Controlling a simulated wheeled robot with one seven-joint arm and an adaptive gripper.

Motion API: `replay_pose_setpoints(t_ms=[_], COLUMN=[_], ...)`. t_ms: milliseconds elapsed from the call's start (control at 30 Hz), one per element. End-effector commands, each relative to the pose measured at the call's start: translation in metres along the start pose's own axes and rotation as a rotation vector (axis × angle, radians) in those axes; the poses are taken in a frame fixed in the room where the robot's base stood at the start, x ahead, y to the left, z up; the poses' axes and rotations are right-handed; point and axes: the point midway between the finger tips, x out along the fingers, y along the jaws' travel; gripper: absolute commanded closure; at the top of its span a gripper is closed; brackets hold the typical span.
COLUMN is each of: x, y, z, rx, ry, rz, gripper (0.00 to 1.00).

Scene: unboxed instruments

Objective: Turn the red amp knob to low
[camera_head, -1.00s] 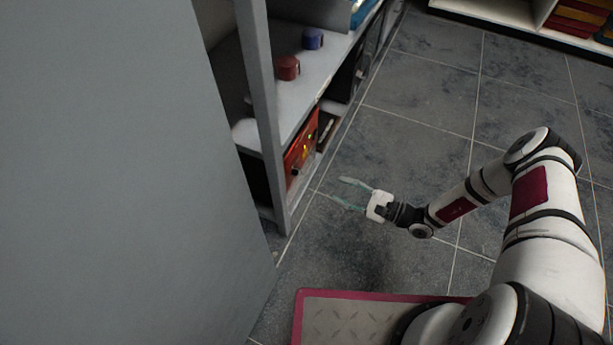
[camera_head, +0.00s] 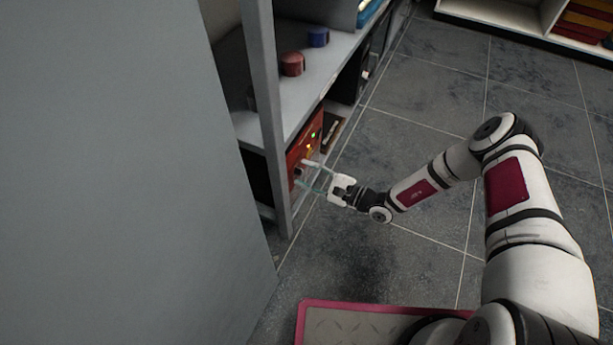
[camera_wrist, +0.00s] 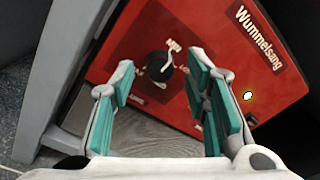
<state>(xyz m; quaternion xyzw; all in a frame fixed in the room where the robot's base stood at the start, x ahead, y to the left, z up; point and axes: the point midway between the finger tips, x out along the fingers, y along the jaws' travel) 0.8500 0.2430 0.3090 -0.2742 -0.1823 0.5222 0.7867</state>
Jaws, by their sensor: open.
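The red amp (camera_head: 306,140) sits on a low shelf, its front panel facing the aisle. In the wrist view its red panel (camera_wrist: 200,45) fills much of the picture, with a "Wummelsang" label. The black knob (camera_wrist: 158,66) with light pointer marks around it shows between the fingers, a little beyond the fingertips in the picture. My gripper (camera_head: 308,174) is open and level with the amp's front, near the knob. Its green-padded fingers (camera_wrist: 160,85) stand on either side of the knob. I cannot tell whether they touch the panel. The gripper partly hides the knob in the head view.
A grey shelf post (camera_head: 268,110) stands just left of the amp. A red can-like object (camera_head: 292,64) and a blue one (camera_head: 318,37) stand on the shelf above. A lit indicator (camera_wrist: 248,95) shows on the panel. The tiled floor (camera_head: 430,90) to the right is open.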

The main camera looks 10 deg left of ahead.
Motion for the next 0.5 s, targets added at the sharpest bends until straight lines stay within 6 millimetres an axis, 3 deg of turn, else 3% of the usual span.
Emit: replay_pose_setpoints(t_ms=[367,500], x=[0.0045,0.0044], y=[-0.0005,-0.0005], z=[0.0001,0.0000], rx=[-0.001,-0.001], ry=[0.000,0.000], rz=[0.000,0.000], gripper=[0.60,0.92])
